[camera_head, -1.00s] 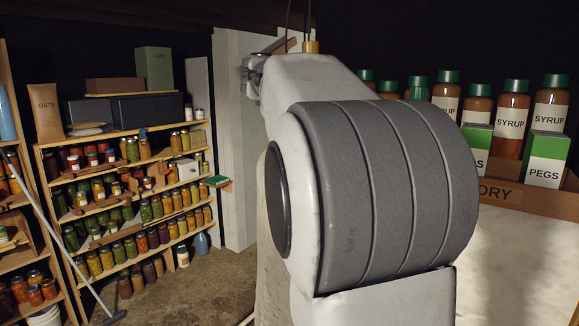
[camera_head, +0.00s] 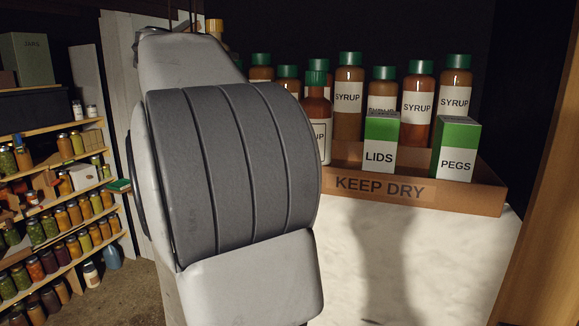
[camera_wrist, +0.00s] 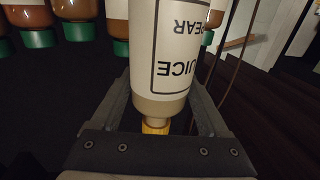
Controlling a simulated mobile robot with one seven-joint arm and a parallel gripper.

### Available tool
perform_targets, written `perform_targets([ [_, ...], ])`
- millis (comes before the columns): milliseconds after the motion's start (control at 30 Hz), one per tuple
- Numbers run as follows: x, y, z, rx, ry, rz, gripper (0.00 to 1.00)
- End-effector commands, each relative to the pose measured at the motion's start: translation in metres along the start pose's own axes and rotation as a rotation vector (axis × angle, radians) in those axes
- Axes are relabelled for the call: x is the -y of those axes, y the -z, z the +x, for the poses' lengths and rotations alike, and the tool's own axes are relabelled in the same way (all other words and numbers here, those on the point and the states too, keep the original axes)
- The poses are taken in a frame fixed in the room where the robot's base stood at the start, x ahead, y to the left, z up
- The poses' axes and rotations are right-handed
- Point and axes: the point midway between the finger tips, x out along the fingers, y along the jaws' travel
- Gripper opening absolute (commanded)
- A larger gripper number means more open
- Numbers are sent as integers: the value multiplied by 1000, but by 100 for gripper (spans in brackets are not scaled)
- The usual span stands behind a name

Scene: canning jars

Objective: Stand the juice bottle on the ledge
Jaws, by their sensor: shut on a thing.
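The juice bottle (camera_wrist: 172,85) fills the middle of the wrist view. It has a pale label with the words PEAR and JUICE upside down in that picture, and a yellow cap (camera_wrist: 155,127). My gripper (camera_wrist: 160,110) is shut on it, with a finger on each side near the cap end. In the head view my arm hides the bottle body and the gripper; only a yellow cap (camera_head: 214,26) shows above the arm. The bottle's base is out of the wrist view. I cannot tell which surface is the ledge.
A cardboard box (camera_head: 450,196) marked KEEP DRY holds several green-capped syrup bottles (camera_head: 417,105), a LIDS carton (camera_head: 380,143) and a PEGS carton (camera_head: 455,150). It stands on a pale surface (camera_head: 350,250) at right. Shelves of jars (camera_head: 60,220) stand at far left; a wooden post (camera_head: 540,220) is at right.

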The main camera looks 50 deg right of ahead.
Motion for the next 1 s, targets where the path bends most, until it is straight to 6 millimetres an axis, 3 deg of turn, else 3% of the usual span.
perform_targets([
  [167,2,0,0,-1,1,0,4],
  [267,13,-7,2,0,3,-3,4],
  [700,101,-61,21,-1,1,-1,4],
  [1000,115,-81,24,-1,-1,-3,4],
])
